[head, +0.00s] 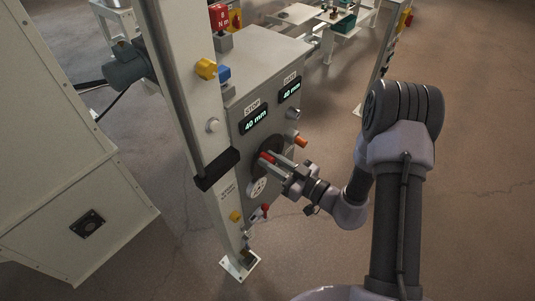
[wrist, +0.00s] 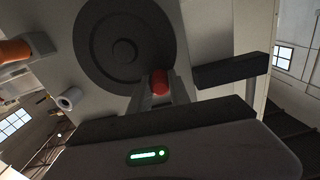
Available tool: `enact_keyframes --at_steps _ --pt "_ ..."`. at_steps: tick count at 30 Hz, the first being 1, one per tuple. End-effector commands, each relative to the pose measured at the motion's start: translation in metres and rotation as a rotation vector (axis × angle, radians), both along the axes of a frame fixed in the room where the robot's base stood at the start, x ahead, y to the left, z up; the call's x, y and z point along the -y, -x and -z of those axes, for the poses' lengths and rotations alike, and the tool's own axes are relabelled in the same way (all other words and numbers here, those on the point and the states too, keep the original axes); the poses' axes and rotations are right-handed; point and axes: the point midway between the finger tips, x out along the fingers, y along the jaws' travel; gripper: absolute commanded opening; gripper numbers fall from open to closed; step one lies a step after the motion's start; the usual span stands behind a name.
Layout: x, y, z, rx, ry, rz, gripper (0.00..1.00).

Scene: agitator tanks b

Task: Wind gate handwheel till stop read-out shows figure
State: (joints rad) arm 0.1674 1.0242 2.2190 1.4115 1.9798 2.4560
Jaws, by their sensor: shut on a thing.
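The handwheel (head: 264,152) is a dark disc on the front of a grey cabinet. It fills the upper middle of the wrist view (wrist: 100,40), with a red knob (wrist: 158,82) near its rim. My gripper (head: 271,160) is shut on the red knob, with one finger on each side of it in the wrist view. The stop read-out (head: 254,121), under a STOP label, shows 40 mm in green. A second read-out (head: 291,91), up and right of it, appears to be labelled GATE and also shows 40 mm. The gripper partly hides the handwheel in the head view.
A black bar (head: 217,169) juts out left of the handwheel, near my gripper in the wrist view. An orange knob (head: 301,141) is on the right. A pale round dial (head: 258,188) and red lever (head: 265,209) are below. Open floor (head: 460,190) lies right.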

Motion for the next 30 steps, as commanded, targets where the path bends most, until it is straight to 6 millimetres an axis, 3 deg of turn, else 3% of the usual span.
enact_keyframes --at_steps 1,18,30 --pt "0.001 -0.002 -0.007 -0.02 -0.015 0.002 0.0" --pt "0.014 -0.017 -0.014 -0.282 -0.221 0.003 0.0" --pt "0.013 -0.008 -0.014 -0.321 -0.251 0.002 0.0"
